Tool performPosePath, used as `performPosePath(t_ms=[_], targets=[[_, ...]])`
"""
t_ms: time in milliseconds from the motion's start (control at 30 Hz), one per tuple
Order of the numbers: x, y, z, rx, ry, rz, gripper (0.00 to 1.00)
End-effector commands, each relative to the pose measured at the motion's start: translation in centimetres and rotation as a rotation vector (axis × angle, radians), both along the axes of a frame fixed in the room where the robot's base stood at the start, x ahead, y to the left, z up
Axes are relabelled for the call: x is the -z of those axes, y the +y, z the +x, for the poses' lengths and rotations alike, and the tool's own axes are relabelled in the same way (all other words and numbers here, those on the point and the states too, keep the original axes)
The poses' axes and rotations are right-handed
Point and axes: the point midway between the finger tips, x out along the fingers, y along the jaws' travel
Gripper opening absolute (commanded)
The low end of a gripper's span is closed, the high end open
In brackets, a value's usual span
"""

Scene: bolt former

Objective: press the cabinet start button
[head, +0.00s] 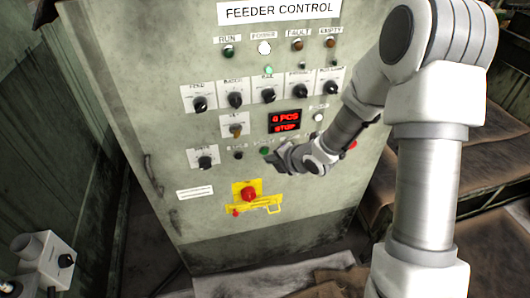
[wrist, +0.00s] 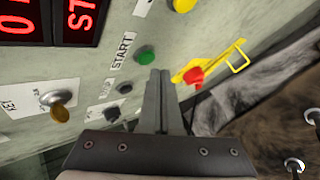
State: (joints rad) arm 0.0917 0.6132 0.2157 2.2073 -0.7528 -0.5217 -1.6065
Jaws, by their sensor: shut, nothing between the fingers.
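The green start button (wrist: 146,55) is on the panel of the feeder control cabinet (head: 160,60), beside a START label (wrist: 122,49) in the wrist view. In the head view the green button (head: 264,151) shows just up and left of my gripper's tips. My gripper (wrist: 160,74) is shut and empty, its two fingers together, with tips close to the button in the wrist view. I cannot tell whether they touch the panel. In the head view my gripper (head: 271,159) is in front of the lower panel, hiding part of the button row.
A red emergency stop (head: 249,194) on a yellow plate is below the button. A black knob (wrist: 111,113) and a yellowish knob (wrist: 59,106) are nearby on the panel. The red display (head: 285,122) above reads "0 PCS" and "STOP".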

Motion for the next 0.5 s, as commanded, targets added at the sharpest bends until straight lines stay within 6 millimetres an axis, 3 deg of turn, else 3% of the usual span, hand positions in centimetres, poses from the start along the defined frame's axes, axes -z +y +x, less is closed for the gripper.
performPosePath(t_ms=[500], targets=[[0.07,0.13,0.40,0.000,-0.001,0.001,0.00]])
